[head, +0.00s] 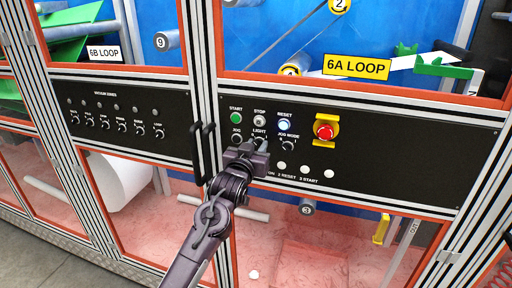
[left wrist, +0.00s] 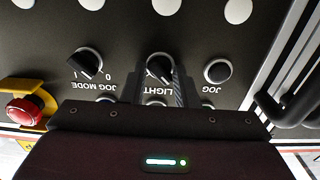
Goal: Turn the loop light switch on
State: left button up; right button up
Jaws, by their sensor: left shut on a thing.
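The LIGHT switch is a small black rotary knob (head: 259,140) under the LIGHT label on the 6A LOOP panel (head: 395,165). In the left wrist view, which is upside down, the LIGHT knob (left wrist: 159,66) sits at the middle with a pale pointer mark. My left gripper (head: 257,146) is at the knob, and its two fingers (left wrist: 158,80) stand on either side, shut on it. The fingers hide part of the LIGHT label and the knob's sides. My right gripper is in neither view.
The JOG knob (left wrist: 217,71) and JOG MODE knob (left wrist: 88,63) flank the LIGHT knob closely. A red emergency stop (head: 326,129) is to the right. A black door handle (head: 202,152) stands out left of the panel. White round buttons (head: 304,170) lie below.

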pick_arm(q)
jog(key=shift+m, duration=0.4)
jog(key=m, duration=0.3)
jog(key=shift+d+f+m+b, duration=0.1)
jog(key=shift+m+b, duration=0.2)
jog(key=shift+b, duration=0.05)
jog(key=m+b, duration=0.1)
jog(key=m, duration=0.3)
jog(key=shift+s+f+m, duration=0.1)
jog(key=shift+m, duration=0.2)
jog(key=m+b, duration=0.1)
jog(key=m, duration=0.1)
jog(key=m+b, duration=0.1)
jog(key=m, duration=0.1)
jog(key=shift+f+m, duration=0.2)
jog(key=shift+m, duration=0.1)
jog(key=shift+d+m+b, duration=0.1)
jog(key=shift+m+b, duration=1.3)
jog(key=shift+m, duration=0.8)
jog(key=shift+c, duration=0.2)
jog(key=o, duration=0.8)
jog(key=shift+o, duration=0.8)
